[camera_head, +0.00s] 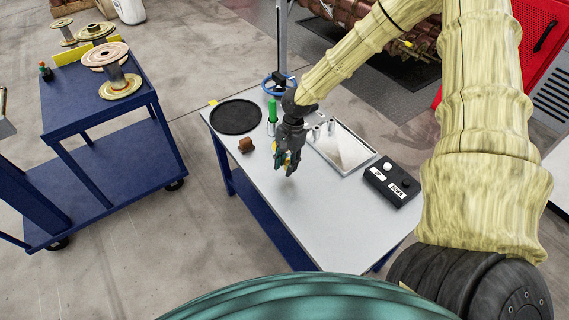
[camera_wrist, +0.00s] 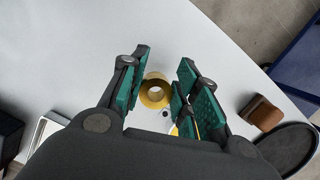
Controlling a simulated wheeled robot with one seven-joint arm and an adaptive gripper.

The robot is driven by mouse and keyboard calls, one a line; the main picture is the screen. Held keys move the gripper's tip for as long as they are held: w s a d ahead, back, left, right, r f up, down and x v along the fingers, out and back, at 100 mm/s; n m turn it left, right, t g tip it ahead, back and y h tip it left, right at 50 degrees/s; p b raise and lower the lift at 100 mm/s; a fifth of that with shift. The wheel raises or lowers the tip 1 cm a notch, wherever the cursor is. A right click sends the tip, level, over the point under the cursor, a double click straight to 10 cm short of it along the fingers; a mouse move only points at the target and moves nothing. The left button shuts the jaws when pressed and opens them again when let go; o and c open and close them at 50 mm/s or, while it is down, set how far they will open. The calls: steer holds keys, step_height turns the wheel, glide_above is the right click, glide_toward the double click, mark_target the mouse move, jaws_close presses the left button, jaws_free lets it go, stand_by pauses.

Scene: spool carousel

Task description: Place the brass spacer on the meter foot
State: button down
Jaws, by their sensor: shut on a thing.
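The brass spacer (camera_wrist: 147,98), a short yellow ring with a hole, lies between my fingers in the wrist view. My gripper (camera_head: 289,166) points down over the grey table, shut on the spacer. In the head view only a bit of yellow (camera_head: 288,158) shows between the fingertips, and the fingers hide the rest. How far it is above the tabletop is hard to tell. I cannot tell for sure which thing is the meter foot. A blue handwheel (camera_head: 268,84) beside a grey post (camera_head: 282,45) stands at the table's back end.
A shallow tray (camera_head: 358,167) and a black button box (camera_head: 391,183) are right. The front table is clear. A blue cart (camera_head: 84,98) holds spools.

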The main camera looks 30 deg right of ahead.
mark_target(283, 173)
steer(key=shift+w+d+f, duration=0.1)
steer(key=shift+w+d, duration=0.15)
steer(key=shift+w, duration=0.4)
steer(key=shift+w+d, duration=0.25)
steer(key=shift+w, duration=0.35)
steer(key=shift+d+p+x, duration=0.2)
steer(key=shift+x, duration=0.65)
steer(key=shift+d+p+x, duration=0.15)
steer(key=shift+x, duration=0.7)
steer(key=shift+w+f, duration=0.15)
steer(key=shift+f, duration=0.15)
steer(key=c, duration=1)
jaws_free()
steer(key=shift+r, duration=0.15)
